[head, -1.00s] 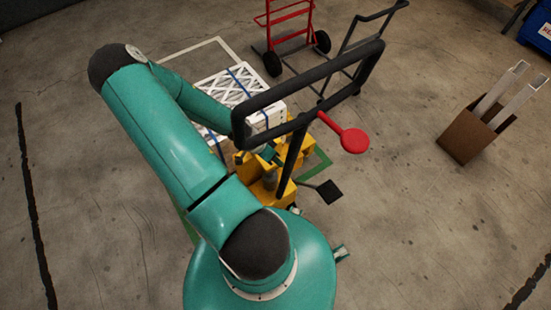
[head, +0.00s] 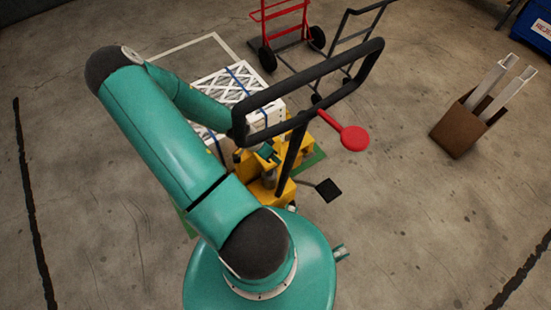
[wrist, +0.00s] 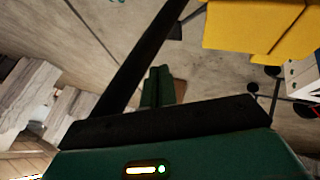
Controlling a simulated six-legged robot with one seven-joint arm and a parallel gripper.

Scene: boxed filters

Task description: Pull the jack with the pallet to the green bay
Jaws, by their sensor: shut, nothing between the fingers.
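The yellow pallet jack (head: 262,165) stands in front of my body in the head view, with its black loop handle (head: 320,82) rising toward the camera. It bears a load of white framed filters (head: 228,84) with blue straps; my arm partly hides the load and the pallet beneath. Green floor marking (head: 314,158) shows beside the jack, mostly covered. My gripper (head: 270,154) is low by the jack's yellow body, beside the handle's shaft. In the wrist view its dark green fingers (wrist: 160,88) are shut and empty, close to a slanting black bar (wrist: 142,58); contact cannot be told.
A red hand truck (head: 285,25) and a dark cart stand behind the jack. A brown box (head: 461,130) with pale lengths in it stands at right. A blue bin (head: 535,25) is far right. White floor marking (head: 190,45) lies behind the load. Floor at left is clear.

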